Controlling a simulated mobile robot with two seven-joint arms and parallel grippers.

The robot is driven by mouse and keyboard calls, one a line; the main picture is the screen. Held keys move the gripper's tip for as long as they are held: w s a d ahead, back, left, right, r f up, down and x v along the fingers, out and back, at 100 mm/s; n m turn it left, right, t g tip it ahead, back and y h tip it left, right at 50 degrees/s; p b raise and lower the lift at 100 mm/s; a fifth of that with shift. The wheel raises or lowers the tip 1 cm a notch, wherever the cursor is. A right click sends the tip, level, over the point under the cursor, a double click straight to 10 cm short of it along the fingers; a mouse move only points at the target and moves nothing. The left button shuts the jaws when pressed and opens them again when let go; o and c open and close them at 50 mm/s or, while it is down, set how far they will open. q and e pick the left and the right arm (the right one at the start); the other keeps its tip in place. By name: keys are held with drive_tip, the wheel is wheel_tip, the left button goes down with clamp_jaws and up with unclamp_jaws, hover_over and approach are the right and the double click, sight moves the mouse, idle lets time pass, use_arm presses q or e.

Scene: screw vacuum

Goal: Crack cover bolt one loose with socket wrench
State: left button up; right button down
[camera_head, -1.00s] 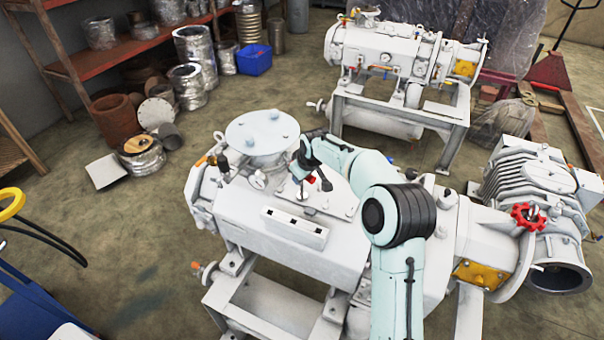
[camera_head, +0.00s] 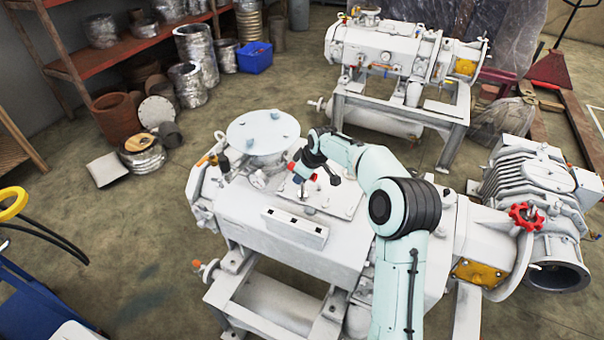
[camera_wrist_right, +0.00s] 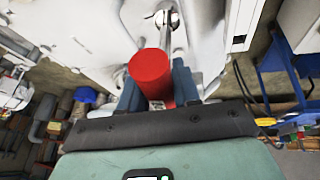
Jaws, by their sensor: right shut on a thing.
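The socket wrench has a red handle (camera_wrist_right: 152,72) and a metal shaft (camera_wrist_right: 166,38) in the right wrist view. My right gripper (camera_wrist_right: 158,92) is shut on the red handle. The wrench's far end meets a round fitting on the white machine at the top of that view; whether it is fully seated on a bolt cannot be told. In the head view my right gripper (camera_head: 308,172) is low over the flat cover plate (camera_head: 342,206) on the pump, and hides part of the wrench. My left gripper is not in view.
A white slotted block (camera_head: 294,228) sits in front of the cover plate. A round flange (camera_head: 262,132) with blue knobs stands behind to the left. A red valve wheel (camera_head: 526,216) is at the right. A second pump (camera_head: 385,55) stands behind.

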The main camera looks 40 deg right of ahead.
drive_tip(key=shift+w+r+p, duration=0.15)
drive_tip(key=shift+r+p, duration=0.2)
drive_tip(key=shift+r, duration=0.9)
drive_tip(key=shift+r+p, duration=0.35)
drive_tip(key=shift+r, duration=0.8)
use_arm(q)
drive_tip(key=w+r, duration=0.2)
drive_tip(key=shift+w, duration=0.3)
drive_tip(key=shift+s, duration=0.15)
use_arm(e)
drive_tip(key=shift+f, duration=0.1)
